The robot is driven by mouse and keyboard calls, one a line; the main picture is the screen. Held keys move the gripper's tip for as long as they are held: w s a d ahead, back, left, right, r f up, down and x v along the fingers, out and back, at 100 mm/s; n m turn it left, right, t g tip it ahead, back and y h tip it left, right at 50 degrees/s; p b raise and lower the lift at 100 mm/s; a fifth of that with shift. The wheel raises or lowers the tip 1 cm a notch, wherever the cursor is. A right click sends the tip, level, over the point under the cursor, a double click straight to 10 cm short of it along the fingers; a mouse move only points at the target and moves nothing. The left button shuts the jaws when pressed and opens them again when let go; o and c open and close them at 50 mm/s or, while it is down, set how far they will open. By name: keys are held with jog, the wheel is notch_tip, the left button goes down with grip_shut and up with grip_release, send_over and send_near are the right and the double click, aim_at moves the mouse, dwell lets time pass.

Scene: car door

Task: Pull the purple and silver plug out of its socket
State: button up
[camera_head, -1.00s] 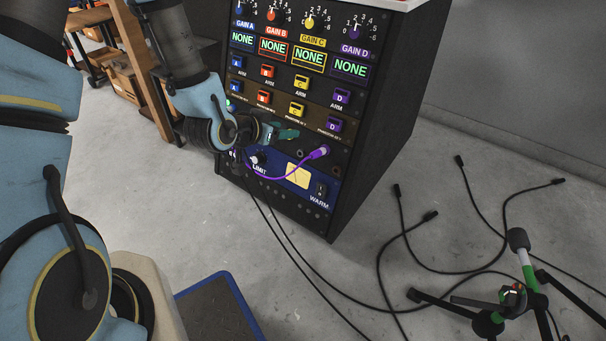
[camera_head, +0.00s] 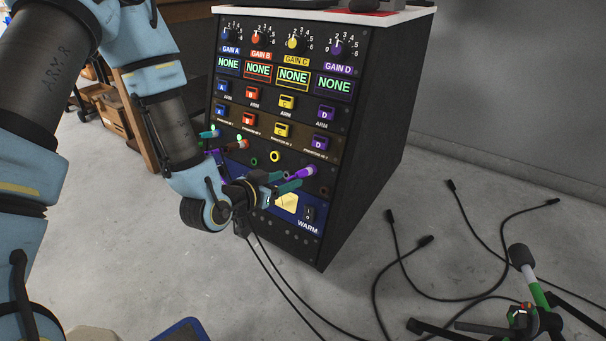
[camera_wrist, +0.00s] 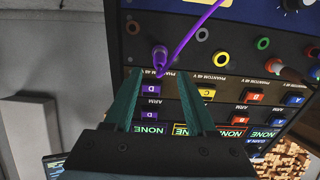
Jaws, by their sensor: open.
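The purple and silver plug (camera_head: 305,172) sits in the lower right part of the rack's front panel. In the wrist view the plug (camera_wrist: 160,58) stands in its socket, with a purple cable running up and right from it. My gripper (camera_head: 290,180) is open in front of the panel, close to the plug. In the wrist view its two teal fingers (camera_wrist: 159,73) lie apart on either side of the plug's line, with the plug at or just beyond the tips. I cannot tell whether the fingers touch it. The socket itself is mostly hidden by the plug.
The black rack (camera_head: 365,130) has several buttons and knobs above the plug. Other ringed sockets, such as a yellow one (camera_head: 275,156), lie left of it. Loose black cables (camera_head: 400,258) and a microphone stand (camera_head: 535,285) are on the floor to the right.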

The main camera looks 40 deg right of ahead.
aim_at(303, 173)
jog(key=shift+b+x, duration=0.85)
jog(key=shift+x, duration=3.5)
grip_shut()
jog(key=shift+a, duration=0.1)
jog(key=shift+p+v, duration=0.75)
jog(key=shift+v, duration=2.2)
